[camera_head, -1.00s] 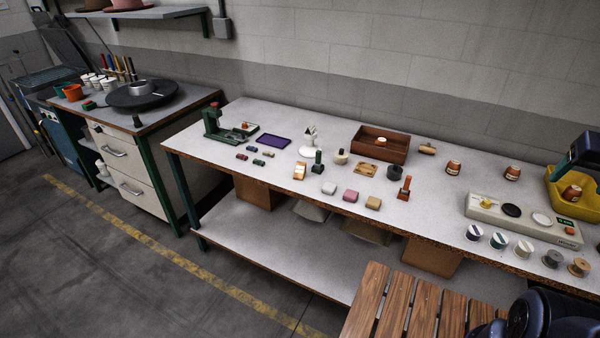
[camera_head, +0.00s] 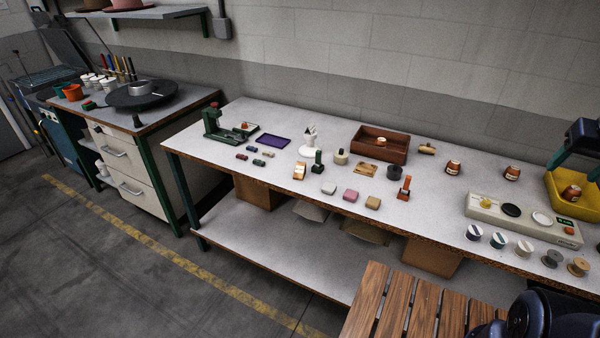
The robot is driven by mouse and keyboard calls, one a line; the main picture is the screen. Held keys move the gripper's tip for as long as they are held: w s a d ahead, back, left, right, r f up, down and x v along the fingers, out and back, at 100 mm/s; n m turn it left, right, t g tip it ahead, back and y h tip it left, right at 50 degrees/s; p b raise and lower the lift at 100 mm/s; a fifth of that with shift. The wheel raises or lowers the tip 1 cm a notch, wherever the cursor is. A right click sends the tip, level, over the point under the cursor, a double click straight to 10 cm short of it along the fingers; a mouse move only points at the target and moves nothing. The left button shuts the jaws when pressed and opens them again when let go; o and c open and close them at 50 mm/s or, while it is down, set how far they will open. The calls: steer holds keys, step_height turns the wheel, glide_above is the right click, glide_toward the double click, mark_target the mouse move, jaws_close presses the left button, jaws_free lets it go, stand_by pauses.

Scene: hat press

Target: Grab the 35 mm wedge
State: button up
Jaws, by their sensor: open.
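I cannot tell for sure which piece is the 35 mm wedge; no size marking is readable. Small dark red (camera_head: 242,156), green (camera_head: 258,162) and grey (camera_head: 267,153) pieces lie on the bench left of centre. My gripper (camera_head: 562,158) shows at the right edge, above the yellow bin, partly cut off by the frame. It is open, far to the right of all these pieces, with nothing seen in it.
A green press-like fixture (camera_head: 212,125) and a purple tray (camera_head: 273,141) stand at the left. A brown wooden box (camera_head: 380,137) is at the back. A control panel (camera_head: 520,222), yellow bin (camera_head: 590,207) and several spools crowd the right. A slatted wooden surface (camera_head: 390,310) is in front.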

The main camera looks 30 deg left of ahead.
steer(key=w+a+r+n+g+y, duration=0.1)
steer(key=w+a+r+g, duration=0.1)
steer(key=w+a, duration=1.95)
steer(key=w+a+f+g, duration=0.15)
steer(key=a+f, duration=0.25)
steer(key=a, duration=0.6)
steer(key=w+a+f, duration=0.3)
steer(key=a, duration=0.6)
steer(key=n+h, duration=0.1)
glide_toward(300, 168)
steer(key=shift+w+g, duration=0.45)
steer(key=shift+w, duration=0.25)
step_height(300, 168, down, 5)
steer(key=shift+r, duration=0.1)
steer(key=shift+s+a+f, duration=0.1)
steer(key=shift+s+f, duration=0.05)
steer(key=shift+f, duration=1.15)
steer(key=shift+s+a+f, duration=0.1)
steer(key=shift+f, duration=1.25)
steer(key=c, duration=1.1)
